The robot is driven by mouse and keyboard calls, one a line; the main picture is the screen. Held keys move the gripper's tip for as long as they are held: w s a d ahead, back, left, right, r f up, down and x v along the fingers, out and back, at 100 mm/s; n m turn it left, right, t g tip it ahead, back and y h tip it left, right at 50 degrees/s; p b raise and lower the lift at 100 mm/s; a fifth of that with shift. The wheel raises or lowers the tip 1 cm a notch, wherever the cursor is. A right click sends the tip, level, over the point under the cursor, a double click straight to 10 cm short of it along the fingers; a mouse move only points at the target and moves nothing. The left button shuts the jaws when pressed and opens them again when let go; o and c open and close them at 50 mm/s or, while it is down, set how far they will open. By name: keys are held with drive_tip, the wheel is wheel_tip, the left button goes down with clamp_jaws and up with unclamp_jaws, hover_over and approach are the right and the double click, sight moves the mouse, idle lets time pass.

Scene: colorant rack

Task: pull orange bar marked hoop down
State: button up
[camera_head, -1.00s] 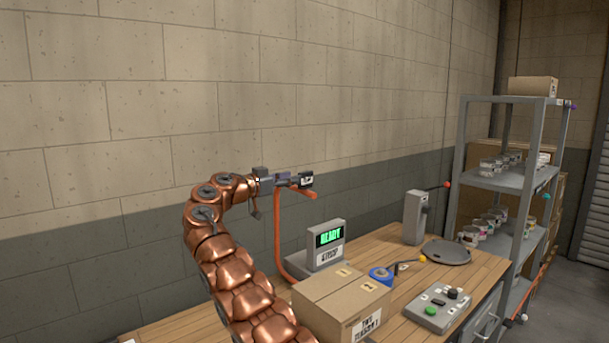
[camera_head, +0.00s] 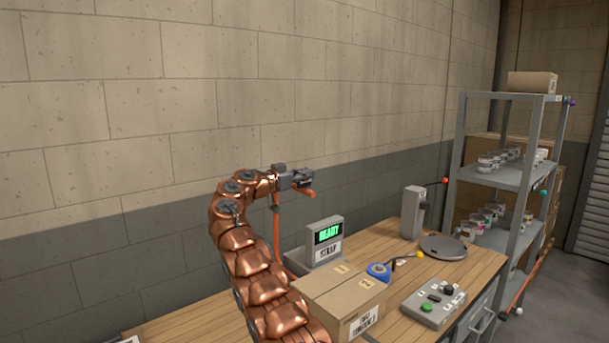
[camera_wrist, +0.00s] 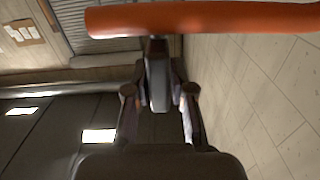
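The orange bar (camera_head: 276,232) rises from behind the strapping unit in the head view, and its upper arm (camera_head: 302,192) extends right. No hoop marking is readable on it. My gripper (camera_head: 298,180) is level with the top of the bar, just above the upper arm. In the wrist view the bar (camera_wrist: 215,18) crosses the top edge, over the tips of my gripper (camera_wrist: 157,60).
The grey unit (camera_head: 324,242) has a green READY display and a STRAP label. On the workbench (camera_head: 400,258) are a cardboard box (camera_head: 345,295), a blue tape roll (camera_head: 379,271), a button panel (camera_head: 433,303), a round plate (camera_head: 443,247) and a grey post (camera_head: 413,213). A shelf rack (camera_head: 510,174) stands right.

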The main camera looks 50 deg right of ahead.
clamp_jaws()
drive_tip(key=shift+s, duration=0.1)
idle(0.3)
